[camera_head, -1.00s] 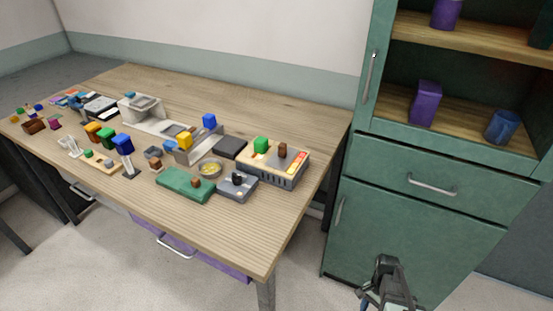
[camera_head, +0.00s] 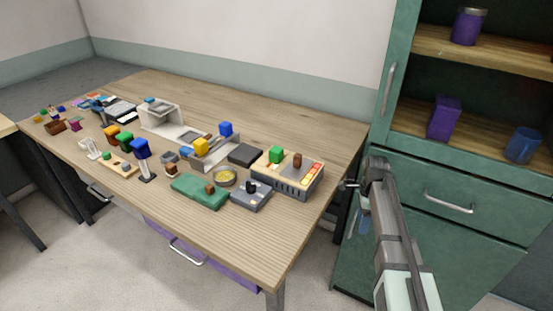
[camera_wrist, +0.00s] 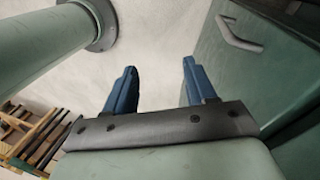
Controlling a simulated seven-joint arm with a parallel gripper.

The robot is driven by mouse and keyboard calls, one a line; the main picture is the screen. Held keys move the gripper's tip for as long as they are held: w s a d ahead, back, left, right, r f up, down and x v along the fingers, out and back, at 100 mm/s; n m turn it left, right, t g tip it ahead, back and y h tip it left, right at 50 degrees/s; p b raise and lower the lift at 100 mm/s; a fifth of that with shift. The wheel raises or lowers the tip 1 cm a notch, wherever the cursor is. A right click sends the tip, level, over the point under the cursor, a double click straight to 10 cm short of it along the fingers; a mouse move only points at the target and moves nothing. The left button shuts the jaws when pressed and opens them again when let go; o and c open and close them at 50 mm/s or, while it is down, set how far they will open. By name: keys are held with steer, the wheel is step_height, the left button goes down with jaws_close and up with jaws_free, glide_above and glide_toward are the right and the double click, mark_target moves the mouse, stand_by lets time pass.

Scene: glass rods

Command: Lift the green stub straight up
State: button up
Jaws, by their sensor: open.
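Several green pieces show in the head view, and I cannot tell for certain which is the green stub. A green block (camera_head: 276,154) stands on the beige-topped device (camera_head: 289,183) at the table's right end. A small green piece (camera_head: 107,155) sits on a light wooden board (camera_head: 122,169) farther left, and a larger green block (camera_head: 125,143) is just behind it. My gripper (camera_head: 363,222) is right of the table, in front of the green cabinet, far from all of them. In the wrist view, its two blue fingers (camera_wrist: 160,88) are apart with nothing between them.
The wooden table (camera_head: 300,130) is crowded with small blocks and devices along its middle. A flat green case (camera_head: 200,190) and a grey box (camera_head: 251,195) lie near its front. The green cabinet (camera_head: 440,240), with a purple box (camera_head: 444,118) on its shelf, stands close to my arm.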

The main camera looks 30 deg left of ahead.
steer(key=w+a+r+m, duration=0.2)
steer(key=w+a+r, duration=0.1)
steer(key=a+r, duration=0.55)
step_height(320, 180, up, 19)
steer(key=m+t, duration=0.2)
glide_above(276, 156)
steer(key=w, duration=0.2)
steer(key=shift+y, duration=0.4)
steer(key=f, duration=0.6)
steer(key=shift+a+f, duration=0.35)
steer(key=shift+a, duration=0.05)
steer(key=shift+a+f, duration=0.15)
steer(key=shift+f, duration=3.05)
steer(key=c, duration=0.7)
